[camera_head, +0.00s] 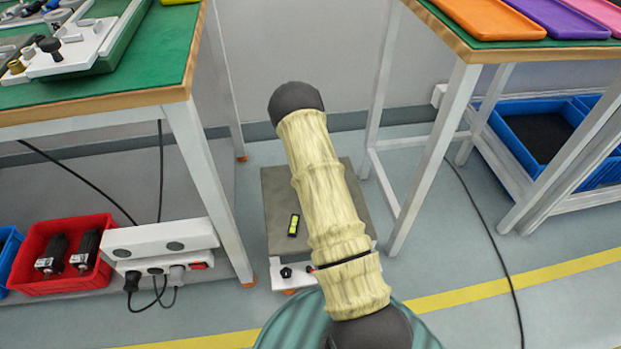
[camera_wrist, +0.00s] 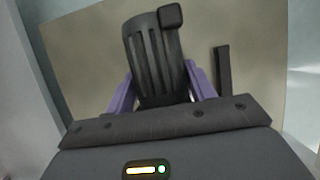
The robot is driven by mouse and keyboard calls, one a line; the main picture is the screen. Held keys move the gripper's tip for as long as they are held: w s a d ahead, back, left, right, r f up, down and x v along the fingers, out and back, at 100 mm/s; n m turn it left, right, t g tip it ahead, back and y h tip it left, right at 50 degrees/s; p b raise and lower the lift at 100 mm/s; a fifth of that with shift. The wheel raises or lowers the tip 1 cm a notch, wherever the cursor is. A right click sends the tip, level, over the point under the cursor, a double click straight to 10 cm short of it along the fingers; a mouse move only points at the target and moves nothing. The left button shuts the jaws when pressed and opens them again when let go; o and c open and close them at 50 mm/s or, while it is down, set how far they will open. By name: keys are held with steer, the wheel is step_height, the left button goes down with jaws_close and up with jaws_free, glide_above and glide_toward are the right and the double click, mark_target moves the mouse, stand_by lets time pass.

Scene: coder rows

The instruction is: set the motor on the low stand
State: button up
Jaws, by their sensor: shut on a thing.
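The motor (camera_wrist: 152,58) is black with ribbed sides and a small square block at its far end. My gripper (camera_wrist: 161,88) has purple fingers, one on each side of the motor, and is shut on it. The low stand (camera_head: 352,192) is a brownish-grey plate near the floor between two benches. Its tan top (camera_wrist: 90,50) lies beneath the motor in the wrist view; I cannot tell whether the motor touches it. In the head view my arm covers the middle of the stand and hides my gripper and the motor.
A small level with a yellow-green vial (camera_head: 293,226) lies on the stand's left part. A dark bar (camera_wrist: 221,75) lies right of the motor in the wrist view. A red bin (camera_head: 30,277) with black motors and a white power strip (camera_head: 160,240) are at left. Bench legs flank the stand.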

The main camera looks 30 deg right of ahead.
steer(key=o, duration=1)
steer(key=shift+r, duration=0.1)
steer(key=shift+o, duration=0.6)
steer(key=shift+f, duration=0.2)
steer(key=p+v, duration=0.7)
steer(key=v, duration=1)
steer(key=shift+r, duration=0.35)
